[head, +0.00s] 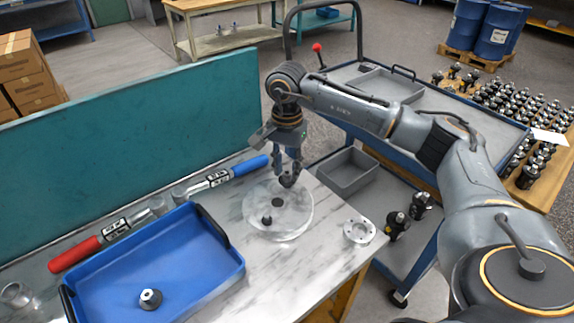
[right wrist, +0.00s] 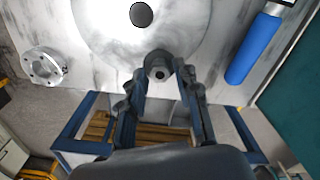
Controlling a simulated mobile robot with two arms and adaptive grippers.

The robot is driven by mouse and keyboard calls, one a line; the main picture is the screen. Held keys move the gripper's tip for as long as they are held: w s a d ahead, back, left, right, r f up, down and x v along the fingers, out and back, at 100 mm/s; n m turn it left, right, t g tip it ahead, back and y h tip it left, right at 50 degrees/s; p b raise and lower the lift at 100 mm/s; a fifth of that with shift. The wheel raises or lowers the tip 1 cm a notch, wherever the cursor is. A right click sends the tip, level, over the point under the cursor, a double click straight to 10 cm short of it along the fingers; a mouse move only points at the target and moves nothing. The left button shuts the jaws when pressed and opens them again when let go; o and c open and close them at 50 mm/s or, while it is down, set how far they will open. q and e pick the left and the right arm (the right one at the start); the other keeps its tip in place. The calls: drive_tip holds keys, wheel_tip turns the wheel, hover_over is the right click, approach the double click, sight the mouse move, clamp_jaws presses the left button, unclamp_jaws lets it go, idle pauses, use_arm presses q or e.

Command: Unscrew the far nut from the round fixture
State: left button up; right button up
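The round fixture (head: 300,218) is a pale disc on the marble-patterned table. It has a dark spot at its centre and a dark nut (head: 267,219) on its near side. My right gripper (head: 288,178) points down over the fixture's far edge. In the right wrist view, the far nut (right wrist: 159,66), grey with a dark centre, lies between the tips of my right gripper (right wrist: 160,76). The fingers look apart, with small gaps beside the nut; I cannot tell whether either touches it. My left gripper is not in view.
A blue tray (head: 232,268) with a dark round part (head: 150,299) is at left. A red-handled tool (head: 76,254) and a blue-handled tool (head: 250,165) lie along the teal panel (head: 130,135). A metal flange (head: 359,230) sits right of the fixture. A cart (head: 470,112) stands behind.

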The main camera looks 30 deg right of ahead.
drive_tip(key=m, duration=0.4)
idle(0.4)
drive_tip(key=shift+c, duration=0.4)
clamp_jaws()
drive_tip(key=n, duration=0.2)
drive_tip(key=shift+n+b, duration=0.3)
drive_tip(key=shift+n, duration=1.5)
